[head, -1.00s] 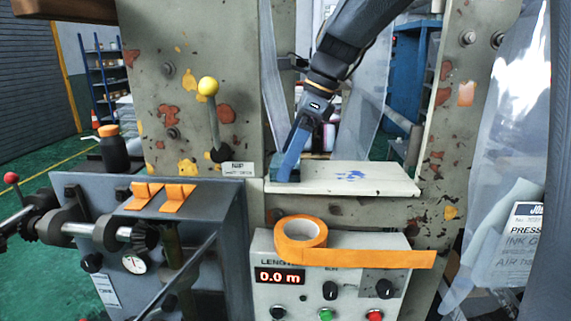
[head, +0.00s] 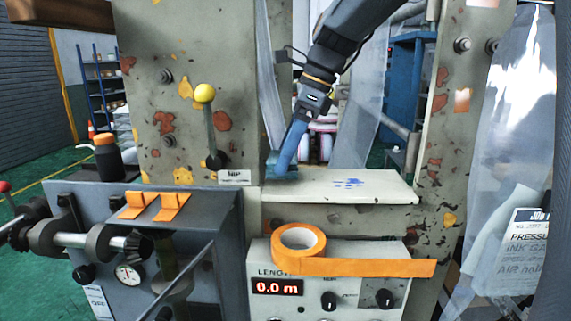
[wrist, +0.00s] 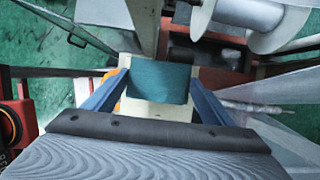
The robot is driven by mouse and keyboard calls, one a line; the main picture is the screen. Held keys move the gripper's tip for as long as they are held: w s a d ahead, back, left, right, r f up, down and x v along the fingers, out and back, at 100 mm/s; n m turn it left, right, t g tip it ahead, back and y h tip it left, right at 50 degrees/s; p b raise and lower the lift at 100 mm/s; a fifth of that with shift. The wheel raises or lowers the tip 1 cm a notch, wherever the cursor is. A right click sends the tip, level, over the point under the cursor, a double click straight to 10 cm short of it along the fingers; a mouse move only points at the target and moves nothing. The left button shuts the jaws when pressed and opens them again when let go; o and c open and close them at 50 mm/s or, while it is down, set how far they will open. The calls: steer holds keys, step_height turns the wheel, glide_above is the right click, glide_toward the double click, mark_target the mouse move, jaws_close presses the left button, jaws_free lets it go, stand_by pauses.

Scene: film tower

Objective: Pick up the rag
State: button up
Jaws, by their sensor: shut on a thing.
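The rag is a teal block-like cloth (wrist: 160,83) in the wrist view, lying between the two blue fingers of my gripper (wrist: 160,90). The fingers touch its left and right sides. In the head view, my gripper (head: 283,170) points down at the left end of the off-white shelf (head: 390,187). A small teal part of the rag shows at the fingertips there, mostly hidden by the blue finger. My gripper is shut on the rag. The rag appears just above the shelf; I cannot tell clearly whether it still touches it.
Blue ink marks (head: 348,183) are on the shelf's bare right part. An orange tape roll (head: 298,238) sits on the control box below. A yellow-knobbed lever (head: 205,93) stands left of my gripper. Clear plastic sheeting (head: 510,130) hangs at right.

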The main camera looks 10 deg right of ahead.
steer(key=s+a+r+p, duration=0.1)
steer(key=s+a+p, duration=0.1)
steer(key=s, duration=1.5)
steer(key=shift+s+a, duration=0.25)
steer(key=shift+a, duration=0.45)
steer(key=shift+s+p, duration=0.1)
steer(key=shift+p, duration=0.2)
steer(key=o, duration=0.4)
steer(key=c, duration=0.3)
steer(key=shift+f, duration=0.1)
